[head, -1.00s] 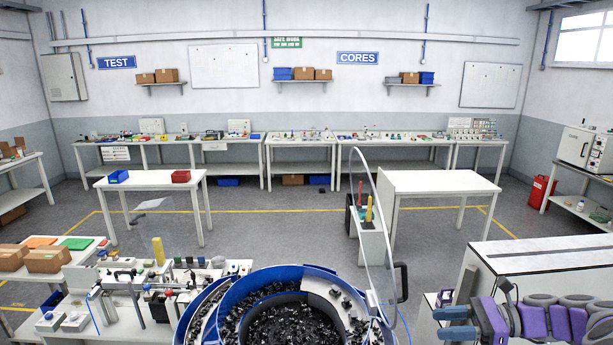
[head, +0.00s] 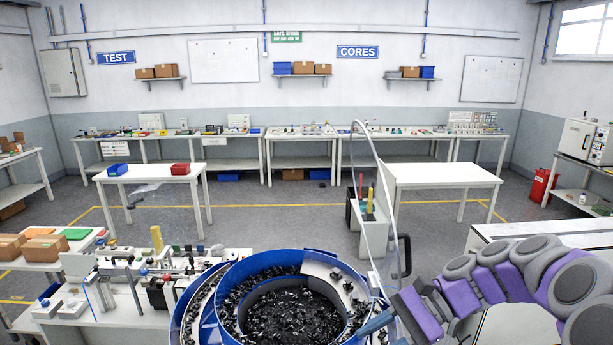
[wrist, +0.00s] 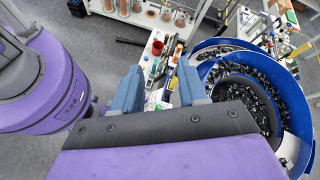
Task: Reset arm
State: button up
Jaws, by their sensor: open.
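My gripper (wrist: 160,88) is open in the wrist view, its two blue-grey fingers apart with nothing between them. The blue connector bowl (head: 232,290) is at bottom centre, full of small black connectors (head: 290,318). In the wrist view the bowl (wrist: 304,110) lies to the right of the fingers. I cannot tell whether the gripper touches its rim.
A bench with fixtures (head: 115,318) stands left of the bowl. A narrow stand with tools (head: 369,232) is behind it, by a thin curved hose. Two white tables (head: 150,173) (head: 445,175) stand further back, with open grey floor between them. A white cabinet (head: 530,229) is at right.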

jog(key=s+a+f+n+g+h+b, duration=0.1)
jog(key=s+a+f+n+h+b, duration=0.2)
jog(key=s+f, duration=0.3)
jog(key=s+a+f+n+h+b, duration=0.3)
jog(key=s+a+f+b, duration=0.1)
jog(key=s, duration=0.3)
jog(key=s+d+f+n+t+h+b, duration=0.1)
jog(key=s+d+f+n+h+b, duration=0.4)
jog(key=s+f, duration=0.7)
jog(key=s+d+h+b, duration=0.1)
jog(key=d+b, duration=0.1)
jog(key=shift+d+f+t, duration=0.3)
jog(key=shift+f+t, duration=0.05)
jog(key=shift+t, duration=0.05)
jog(key=shift+s, duration=0.1)
